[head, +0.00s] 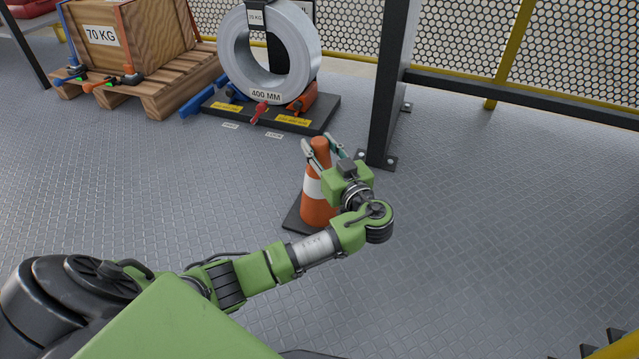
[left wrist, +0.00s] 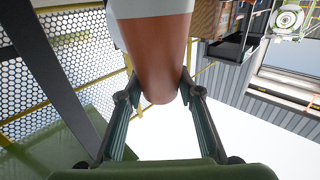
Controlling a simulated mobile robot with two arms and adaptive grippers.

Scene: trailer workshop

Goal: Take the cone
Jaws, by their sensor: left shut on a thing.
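The orange cone (head: 317,206) with a white band and a dark square base stands upright on the metal floor in the head view. My left gripper (head: 322,146) is at the cone's top, with one finger on either side of it. In the left wrist view the two fingers (left wrist: 160,90) press on the orange tip of the cone (left wrist: 158,60), so the gripper is shut on it. My left wrist and arm hide part of the cone's right side. My right gripper is not in view.
A dark steel post (head: 389,85) stands just behind the cone, bolted to the floor. A metal coil (head: 240,50) on a dark base and a wooden crate (head: 150,38) on a pallet (head: 160,93) are at the back left. The floor around the cone is clear.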

